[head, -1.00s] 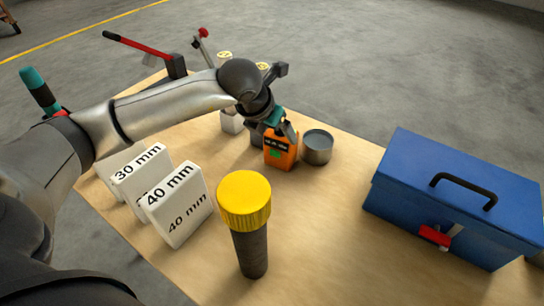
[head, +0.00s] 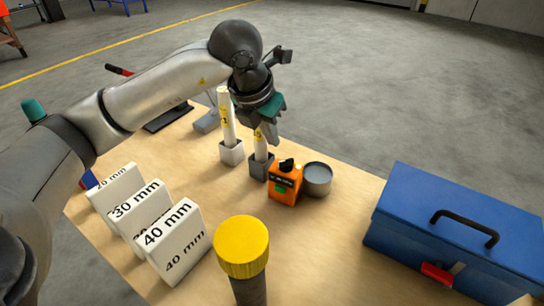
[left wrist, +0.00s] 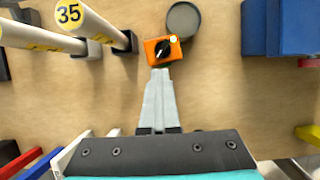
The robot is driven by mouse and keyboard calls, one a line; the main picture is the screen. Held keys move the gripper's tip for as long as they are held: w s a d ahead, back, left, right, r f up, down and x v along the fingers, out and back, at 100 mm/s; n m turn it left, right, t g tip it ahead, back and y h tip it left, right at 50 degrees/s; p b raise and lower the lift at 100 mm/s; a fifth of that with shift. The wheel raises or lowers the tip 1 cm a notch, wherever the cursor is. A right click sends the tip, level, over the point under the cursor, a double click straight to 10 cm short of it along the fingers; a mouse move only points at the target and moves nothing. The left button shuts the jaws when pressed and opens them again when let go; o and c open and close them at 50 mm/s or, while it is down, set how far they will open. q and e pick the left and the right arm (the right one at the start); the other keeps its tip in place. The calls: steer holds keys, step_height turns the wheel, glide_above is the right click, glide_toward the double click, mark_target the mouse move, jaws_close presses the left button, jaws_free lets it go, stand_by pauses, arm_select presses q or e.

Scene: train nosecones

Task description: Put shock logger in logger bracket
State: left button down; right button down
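The shock logger looks to be the orange box (head: 285,184) with a black knob on top. It stands on the wooden table beside a round grey tin, and also shows at the top middle of the left wrist view (left wrist: 155,51). My left gripper (head: 271,143) is above and just left of it in the head view, pointing down. Its fingers (left wrist: 161,74) look closed together with nothing between them, their tips overlapping the logger's near edge in the left wrist view. I cannot pick out the logger bracket. My right gripper is not in view.
Two white posts (head: 227,120) in square bases stand left of the logger. The grey tin (head: 317,180) is right of it. White mm blocks (head: 172,243), a yellow-capped cylinder (head: 242,247) and a blue toolbox (head: 455,225) stand nearer. The table centre-right is clear.

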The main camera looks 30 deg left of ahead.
arm_select(q)
steer(key=shift+r, duration=2.15)
steer(key=c, duration=1.6)
jaws_free()
steer(key=shift+c, duration=1.6)
jaws_free()
